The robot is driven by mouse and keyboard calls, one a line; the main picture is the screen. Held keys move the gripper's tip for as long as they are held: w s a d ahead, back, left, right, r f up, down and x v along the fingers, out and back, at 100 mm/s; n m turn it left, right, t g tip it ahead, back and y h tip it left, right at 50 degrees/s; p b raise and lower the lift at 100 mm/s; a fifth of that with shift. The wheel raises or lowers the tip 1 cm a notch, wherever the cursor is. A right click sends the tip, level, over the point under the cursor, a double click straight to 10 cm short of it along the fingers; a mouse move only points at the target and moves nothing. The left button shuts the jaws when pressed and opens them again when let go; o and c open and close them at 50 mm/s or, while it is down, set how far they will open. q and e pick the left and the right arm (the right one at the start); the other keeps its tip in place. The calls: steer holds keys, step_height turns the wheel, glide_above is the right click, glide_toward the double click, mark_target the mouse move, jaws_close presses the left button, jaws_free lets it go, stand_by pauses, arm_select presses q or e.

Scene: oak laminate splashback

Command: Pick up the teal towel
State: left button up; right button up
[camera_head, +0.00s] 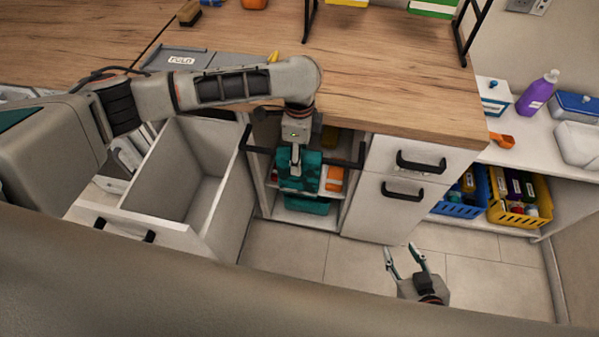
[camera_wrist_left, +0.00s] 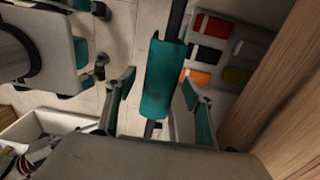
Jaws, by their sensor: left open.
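The teal towel (camera_head: 301,180) hangs over a black rail at the front of the open cabinet. In the left wrist view the towel (camera_wrist_left: 160,70) is draped along the dark rail. My left gripper (camera_wrist_left: 156,103) is open, with one finger on each side of the towel's near end; I cannot tell whether they touch it. In the head view this gripper hides part of the towel. My right gripper (camera_head: 404,262) is open and empty above the floor, right of the towel.
The open white drawer (camera_head: 212,190) stands left of the cabinet. The wooden worktop (camera_head: 390,90) overhangs behind the towel. White drawer fronts (camera_head: 385,205) with black handles are to the right. Blue (camera_head: 460,208) and yellow (camera_head: 520,218) baskets sit farther right.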

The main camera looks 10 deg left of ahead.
arm_select(q)
jaws_close()
